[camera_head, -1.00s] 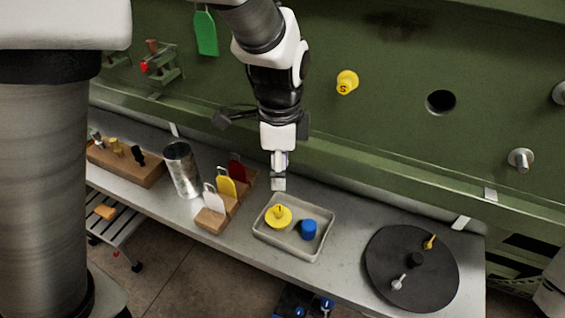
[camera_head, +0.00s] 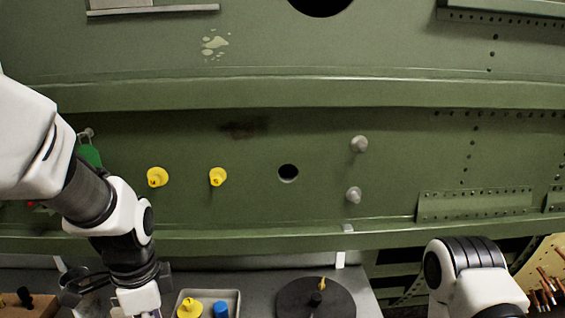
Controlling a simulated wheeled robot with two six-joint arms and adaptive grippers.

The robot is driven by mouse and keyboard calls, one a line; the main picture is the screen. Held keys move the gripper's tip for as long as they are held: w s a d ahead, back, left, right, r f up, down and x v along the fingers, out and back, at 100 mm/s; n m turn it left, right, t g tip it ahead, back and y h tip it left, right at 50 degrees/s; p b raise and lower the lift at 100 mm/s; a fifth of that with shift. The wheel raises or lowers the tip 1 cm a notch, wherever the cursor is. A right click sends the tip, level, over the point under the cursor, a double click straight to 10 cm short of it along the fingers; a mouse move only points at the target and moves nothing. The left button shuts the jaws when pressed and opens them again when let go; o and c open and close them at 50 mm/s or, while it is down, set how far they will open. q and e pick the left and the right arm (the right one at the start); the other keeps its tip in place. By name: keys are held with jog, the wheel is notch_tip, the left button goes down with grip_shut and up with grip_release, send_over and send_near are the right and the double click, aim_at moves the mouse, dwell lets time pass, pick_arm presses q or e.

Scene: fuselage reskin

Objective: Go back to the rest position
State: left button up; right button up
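My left arm comes in from the left and reaches down to the bottom edge. Its white wrist end (camera_head: 138,299) shows just left of the grey tray (camera_head: 236,297). The fingers of my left gripper are cut off below the frame, so I cannot see whether they hold anything. A rounded white and black link of my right arm (camera_head: 472,275) shows at the bottom right. My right gripper is out of view.
The green fuselage panel (camera_head: 300,215) fills the view, with yellow plugs (camera_head: 157,177), a dark hole (camera_head: 288,172) and two grey pins (camera_head: 359,144). Below, the tray holds a yellow plug (camera_head: 189,308) and a blue piece (camera_head: 221,310). A black disc (camera_head: 332,300) lies to its right.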

pick_arm(q)
jog(key=s+a+f+n+g, duration=0.1)
jog(key=s+f+n+g, duration=0.15)
jog(key=s+f, duration=0.7)
jog(key=s+a+f+n+g, duration=0.1)
jog(key=s+a+f+n, duration=0.15)
jog(key=s+f, duration=0.75)
jog(key=s+a+f+n+g, duration=0.1)
jog(key=s+f+n+g, duration=0.3)
jog(key=f, duration=1)
jog(key=w+n+t, duration=0.3)
jog(key=w+t, duration=0.3)
jog(key=t, duration=0.1)
jog(key=shift+d+f+n, duration=0.2)
jog(key=shift+f+n, duration=0.2)
